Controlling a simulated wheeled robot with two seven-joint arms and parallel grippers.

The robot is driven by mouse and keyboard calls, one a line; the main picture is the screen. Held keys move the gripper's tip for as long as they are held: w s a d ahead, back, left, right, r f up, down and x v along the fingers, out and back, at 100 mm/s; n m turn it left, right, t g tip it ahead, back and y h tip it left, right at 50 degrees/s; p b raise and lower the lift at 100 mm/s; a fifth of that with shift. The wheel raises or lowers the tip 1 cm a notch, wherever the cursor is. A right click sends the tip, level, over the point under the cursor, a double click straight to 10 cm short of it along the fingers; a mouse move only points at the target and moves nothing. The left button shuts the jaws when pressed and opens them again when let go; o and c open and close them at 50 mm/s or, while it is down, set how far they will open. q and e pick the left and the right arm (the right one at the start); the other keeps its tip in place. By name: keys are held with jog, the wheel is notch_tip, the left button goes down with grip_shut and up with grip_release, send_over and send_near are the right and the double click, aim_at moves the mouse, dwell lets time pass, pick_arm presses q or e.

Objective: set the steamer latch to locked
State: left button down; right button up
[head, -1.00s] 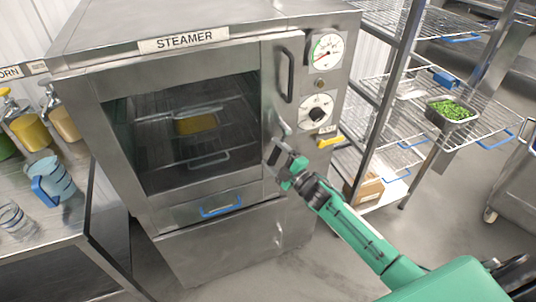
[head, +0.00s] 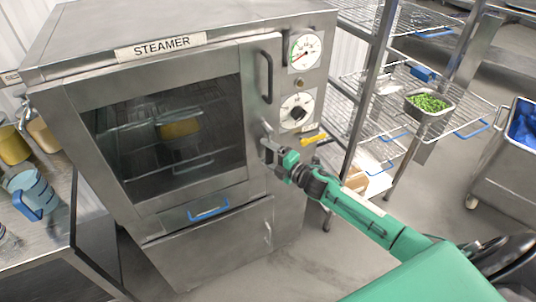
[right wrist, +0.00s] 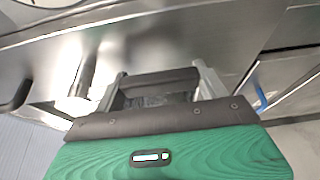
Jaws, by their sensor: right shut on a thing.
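The steamer (head: 160,215) is a large steel cabinet with its glazed door (head: 258,185) shut against the front, as far as I can tell. The steamer latch (head: 266,127) is a small steel lever at the door's right edge, below the dark door handle (head: 266,76). My right gripper (head: 268,147) is at the latch, its fingers shut on it; the gripped part is mostly hidden. In the right wrist view, the right gripper (right wrist: 160,85) has its fingers close to the steel front. My left gripper is not in view.
A pressure gauge (head: 305,50), a dial (head: 296,112) and a yellow lever (head: 313,138) sit right of the latch. A wire rack (head: 395,85) with a tray of green food (head: 428,103) stands to the right. A counter with a blue jug (head: 28,192) is at left.

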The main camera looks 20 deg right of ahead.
jog(key=shift+d, duration=0.1)
jog(key=o, duration=1.4)
jog(key=shift+c, duration=0.2)
jog(key=shift+s+d+f, duration=0.1)
jog(key=shift+s+d, duration=0.05)
jog(key=shift+s, duration=0.2)
jog(key=b+v, duration=0.4)
jog(key=v, duration=0.9)
